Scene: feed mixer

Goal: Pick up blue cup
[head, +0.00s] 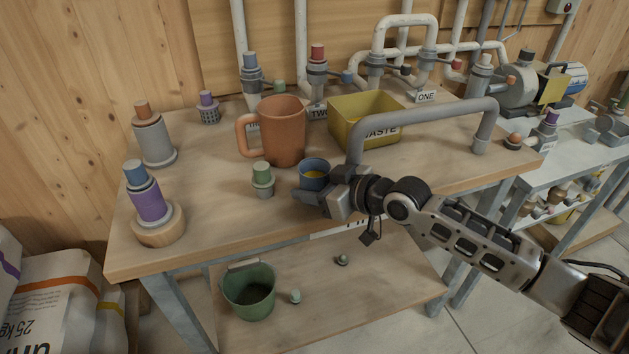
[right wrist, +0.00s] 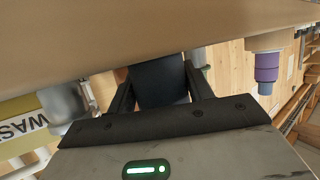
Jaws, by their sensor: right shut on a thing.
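My right gripper (head: 318,193) comes in from the right and is shut on the cup. In the right wrist view the dark cup (right wrist: 158,82) fills the space between the two fingers of the gripper (right wrist: 160,92). The gripper hides the cup's lower part, so I cannot tell whether its base touches the table. My left gripper is not in view.
A small green-topped piece (head: 262,180) stands just left of the cup. An orange mug (head: 282,130) and a yellow waste bin (head: 350,120) stand behind. A grey pipe (head: 425,115) arches over the table at right. A green bucket (head: 249,291) sits on the lower shelf.

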